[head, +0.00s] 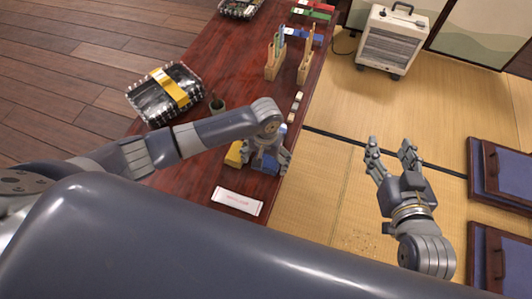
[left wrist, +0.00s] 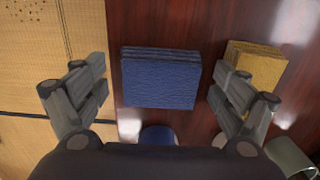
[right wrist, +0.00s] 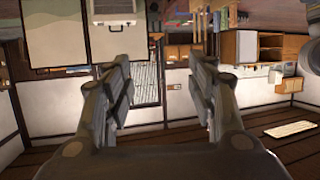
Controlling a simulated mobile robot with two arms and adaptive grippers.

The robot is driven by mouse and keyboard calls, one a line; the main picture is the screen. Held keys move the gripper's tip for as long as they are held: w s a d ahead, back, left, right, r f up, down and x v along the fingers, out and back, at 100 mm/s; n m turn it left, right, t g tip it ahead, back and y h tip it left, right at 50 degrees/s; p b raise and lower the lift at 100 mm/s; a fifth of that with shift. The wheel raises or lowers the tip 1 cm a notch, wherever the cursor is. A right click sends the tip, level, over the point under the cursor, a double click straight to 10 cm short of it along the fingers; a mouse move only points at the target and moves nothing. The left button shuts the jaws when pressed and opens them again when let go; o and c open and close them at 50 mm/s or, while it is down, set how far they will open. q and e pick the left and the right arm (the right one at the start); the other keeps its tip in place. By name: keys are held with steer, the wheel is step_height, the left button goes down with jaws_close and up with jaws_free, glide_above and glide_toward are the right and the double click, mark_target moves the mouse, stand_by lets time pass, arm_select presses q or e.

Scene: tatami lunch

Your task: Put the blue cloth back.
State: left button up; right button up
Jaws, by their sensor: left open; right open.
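A folded blue cloth (left wrist: 160,82) lies on the dark red table in the left wrist view. In the head view the blue cloth (head: 264,165) shows partly, under my left gripper. My left gripper (head: 266,158) is open above it, with one finger on either side of the cloth in the left wrist view and nothing held. My right gripper (head: 390,147) is open and empty over the tatami, right of the table. In the right wrist view my right gripper (right wrist: 160,72) has nothing between its fingers.
A yellow folded cloth (left wrist: 255,66) lies beside the blue one. A white packet (head: 238,201), dark cup (head: 217,105), tray with a yellow band (head: 163,93) and wooden holders (head: 276,62) stand on the table. A heater (head: 391,38) stands on the tatami, which is otherwise open nearby.

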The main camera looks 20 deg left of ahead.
mark_target(266, 161)
arm_select(q)
step_height(266, 161, up, 5)
steer(key=shift+r+p, duration=0.1)
steer(key=shift+p, duration=1)
step_height(266, 161, up, 4)
steer(key=shift+f+p, duration=0.1)
steer(key=shift+p, duration=0.65)
steer(key=s+d+r+m+t+h+p, duration=0.1)
steer(key=s+d+r+m+t+h, duration=0.15)
steer(key=s+d, duration=0.45)
steer(key=s+a+r+t+y, duration=0.1)
steer(key=s+a+r+y, duration=0.1)
steer(key=s+a, duration=0.9)
steer(key=a+r+n, duration=0.1)
steer(key=a, duration=0.2)
steer(key=shift+s+a+r, duration=0.15)
steer(key=shift+s+r, duration=0.1)
steer(key=shift+r, duration=0.05)
arm_select(e)
steer(key=s+d+f+g+h, duration=0.1)
steer(key=s+d+f+g, duration=0.1)
steer(key=s+f+g, duration=0.3)
steer(key=s+d+f+g+h, duration=0.1)
steer(key=s+d+f+g, duration=0.2)
steer(key=s, duration=0.8)
step_height(266, 161, down, 2)
steer(key=shift+d+f+m+g+h, duration=0.1)
steer(key=shift+d+m+g+h, duration=0.25)
steer(key=shift+g, duration=0.75)
